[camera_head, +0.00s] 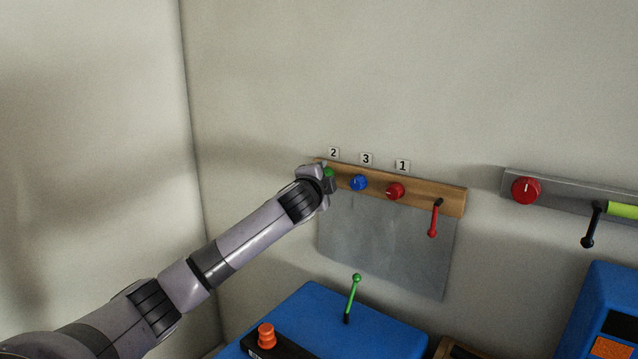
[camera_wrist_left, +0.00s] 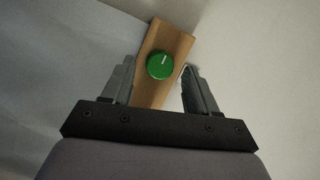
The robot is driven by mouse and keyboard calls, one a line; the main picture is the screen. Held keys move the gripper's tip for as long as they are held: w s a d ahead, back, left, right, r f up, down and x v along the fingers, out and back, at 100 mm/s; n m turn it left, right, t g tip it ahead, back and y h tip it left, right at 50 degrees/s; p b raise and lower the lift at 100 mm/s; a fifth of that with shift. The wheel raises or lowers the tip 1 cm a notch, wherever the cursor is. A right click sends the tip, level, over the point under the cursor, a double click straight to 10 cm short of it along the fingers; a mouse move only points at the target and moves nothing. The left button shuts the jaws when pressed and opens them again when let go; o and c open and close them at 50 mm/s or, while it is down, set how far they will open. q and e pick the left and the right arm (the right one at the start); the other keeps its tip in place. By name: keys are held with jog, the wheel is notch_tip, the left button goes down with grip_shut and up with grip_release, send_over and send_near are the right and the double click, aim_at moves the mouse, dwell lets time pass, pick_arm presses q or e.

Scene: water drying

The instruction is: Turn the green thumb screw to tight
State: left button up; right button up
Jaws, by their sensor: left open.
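The green thumb screw (camera_wrist_left: 160,66) is a round knob with a white pointer line, on the left end of the wooden board (camera_head: 430,193) on the wall. In the wrist view its pointer line is toward the upper right part of its face. My left gripper (camera_wrist_left: 158,80) is open, with one finger on each side of the knob and gaps between. In the head view the green thumb screw (camera_head: 329,172) is mostly hidden behind my left gripper (camera_head: 330,180). My right gripper is not in view.
A blue knob (camera_head: 358,183), a red knob (camera_head: 395,191) and a red lever (camera_head: 434,218) are on the same board, to the right. Labels 2, 3 and 1 sit above it. A blue box (camera_head: 300,320) with a green lever (camera_head: 352,298) stands below. The wall above is clear.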

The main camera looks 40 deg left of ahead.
pick_arm(q)
jog(key=b+v, duration=0.1)
jog(key=v, duration=0.5)
jog(key=shift+s+d, duration=0.15)
jog(key=shift+s, duration=0.1)
dwell(0.6)
